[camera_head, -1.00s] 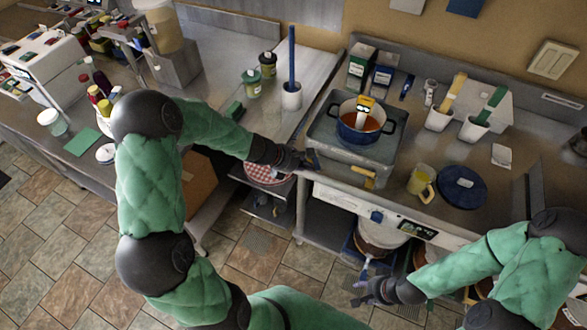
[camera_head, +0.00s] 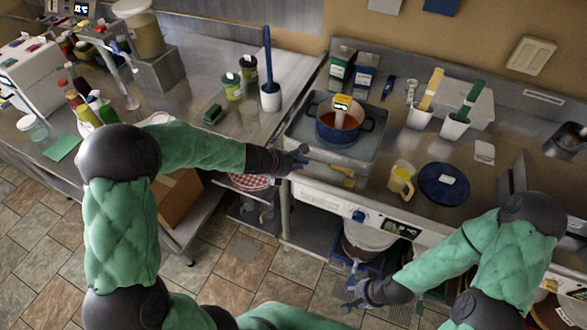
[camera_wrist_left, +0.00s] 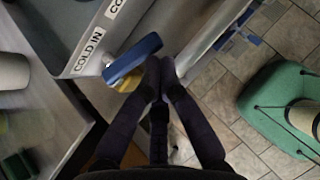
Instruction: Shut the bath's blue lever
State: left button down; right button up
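The bath (camera_head: 296,143) is a grey metal basin at the counter's front, with a blue pot (camera_head: 346,134) in it. In the left wrist view, the blue lever (camera_wrist_left: 132,60) sits at the bath's corner beside the "COLD IN" label, lying at a slant. My left gripper (camera_wrist_left: 159,66) is shut and empty, its fingertips together at the lever's right end; I cannot tell whether they touch. In the head view the left gripper (camera_head: 300,157) is at the bath's front left corner and largely hides the lever. My right gripper (camera_head: 350,296) is low before the counter, apparently open and empty.
A yellow handle (camera_head: 343,171) is on the bath's front, close to my left gripper. A yellow mug (camera_head: 401,180) and a dark blue lid (camera_head: 443,184) stand to the right. A bucket (camera_head: 368,237) is under the counter. The tiled floor in front has free room.

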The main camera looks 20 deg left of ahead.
pick_arm(q)
jog(key=shift+w+d+f+b, duration=0.1)
jog(key=shift+w+d+b, duration=0.2)
jog(key=shift+w+d, duration=0.1)
pick_arm(e)
jog(key=shift+f, duration=0.4)
pick_arm(q)
jog(key=shift+w+d, duration=0.15)
